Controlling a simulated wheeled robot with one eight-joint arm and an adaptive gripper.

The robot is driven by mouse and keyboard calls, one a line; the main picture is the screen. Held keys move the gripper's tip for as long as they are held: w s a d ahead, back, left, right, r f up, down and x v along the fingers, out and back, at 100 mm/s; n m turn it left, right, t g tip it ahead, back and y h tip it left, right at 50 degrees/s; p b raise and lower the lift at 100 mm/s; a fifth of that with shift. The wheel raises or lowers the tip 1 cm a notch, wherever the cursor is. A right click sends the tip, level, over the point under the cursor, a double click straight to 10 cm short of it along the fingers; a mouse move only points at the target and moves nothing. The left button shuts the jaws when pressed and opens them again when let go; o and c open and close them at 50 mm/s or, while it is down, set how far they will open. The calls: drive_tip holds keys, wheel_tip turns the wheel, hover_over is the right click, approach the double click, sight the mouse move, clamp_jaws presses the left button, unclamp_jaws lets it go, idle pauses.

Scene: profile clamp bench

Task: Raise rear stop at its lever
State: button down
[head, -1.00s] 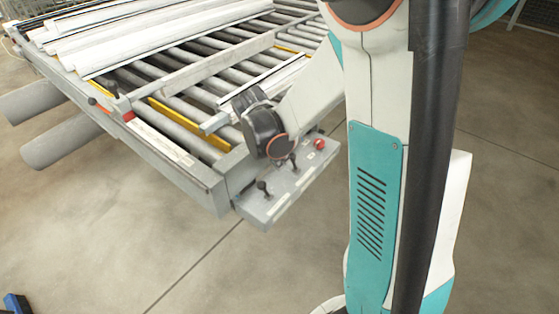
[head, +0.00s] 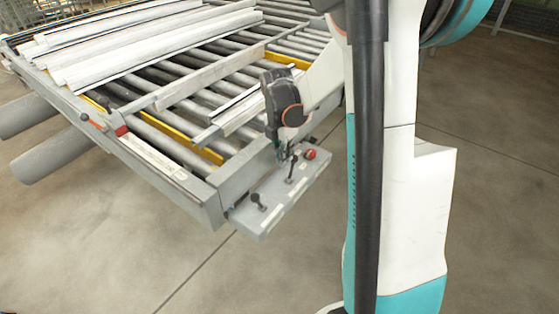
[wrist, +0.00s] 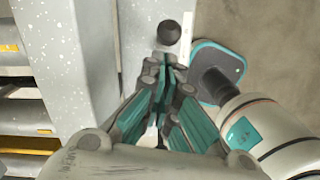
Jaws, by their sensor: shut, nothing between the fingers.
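A grey control panel (head: 277,213) on the near end of the roller bench carries two black-knobbed levers. One lever (head: 258,203) stands near the panel's left end. The other lever (head: 291,167) stands near the middle, close to my gripper (head: 281,157). I cannot tell which lever belongs to the rear stop. In the wrist view my gripper (wrist: 163,68) is shut and empty, its fingertips together. A round black knob (wrist: 169,32) shows just beyond the fingertips, apart from them in the picture. The lever's shaft is hidden there.
A red button (head: 310,154) sits on the panel beside my gripper. The bench frame (head: 205,205) borders the panel, with rollers and long white profiles (head: 150,50) behind. A red-ended lever (head: 98,122) is on the bench's left side. The floor in front is clear.

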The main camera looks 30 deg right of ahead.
drive_tip(key=shift+w+d, duration=0.3)
drive_tip(key=shift+d, duration=0.45)
wheel_tip(320, 180, up, 12)
drive_tip(key=a+p, duration=0.1)
drive_tip(key=p, duration=0.2)
drive_tip(key=shift+w+a+f, duration=0.2)
drive_tip(key=shift+w+a, duration=0.1)
idle(0.5)
